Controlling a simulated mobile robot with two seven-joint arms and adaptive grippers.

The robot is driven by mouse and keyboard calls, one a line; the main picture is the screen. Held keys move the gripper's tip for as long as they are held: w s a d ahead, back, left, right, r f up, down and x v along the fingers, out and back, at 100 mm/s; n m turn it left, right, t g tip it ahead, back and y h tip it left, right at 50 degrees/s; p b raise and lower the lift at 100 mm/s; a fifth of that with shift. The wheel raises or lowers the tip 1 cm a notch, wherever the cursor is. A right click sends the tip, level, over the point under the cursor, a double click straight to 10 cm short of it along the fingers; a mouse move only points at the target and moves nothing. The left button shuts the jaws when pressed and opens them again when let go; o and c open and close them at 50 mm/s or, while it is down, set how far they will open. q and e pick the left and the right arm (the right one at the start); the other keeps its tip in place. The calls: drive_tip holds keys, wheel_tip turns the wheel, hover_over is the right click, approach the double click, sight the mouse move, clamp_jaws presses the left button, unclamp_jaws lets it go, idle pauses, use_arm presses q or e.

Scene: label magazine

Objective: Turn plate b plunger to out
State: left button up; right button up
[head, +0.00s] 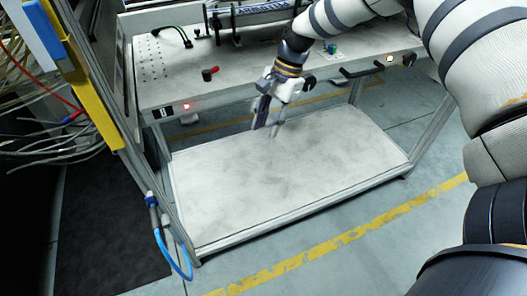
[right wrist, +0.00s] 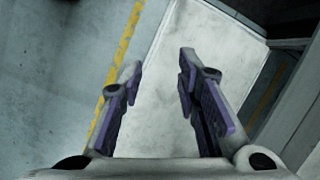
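My right gripper (head: 267,130) hangs in front of the workbench's front edge, over the lower shelf. Its fingers point down. In the right wrist view the right gripper (right wrist: 160,68) is open, with nothing between its purple-padded fingers. A small black part with a red tip (head: 210,73) lies or stands on the bench top, left of the gripper and apart from it. I cannot tell whether this is the plate b plunger, and no label can be read. My left gripper is not in view.
The grey bench top (head: 165,88) has a black hose-like part (head: 172,33) at the back left and a rail assembly (head: 262,12) behind. A red-lit button (head: 187,107) and black handle (head: 362,70) are on its front. The lower shelf (head: 240,190) is bare.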

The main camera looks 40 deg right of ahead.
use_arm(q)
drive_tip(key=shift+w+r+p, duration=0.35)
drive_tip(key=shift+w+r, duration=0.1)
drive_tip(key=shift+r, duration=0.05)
use_arm(e)
drive_tip(key=s+a+f+n+g, duration=0.1)
drive_tip(key=s+a+f+n, duration=0.3)
drive_tip(key=s+a+f, duration=0.4)
drive_tip(key=shift+s+a+f+n, duration=0.2)
drive_tip(key=shift+a+f+n, duration=0.15)
drive_tip(key=shift+f, duration=0.6)
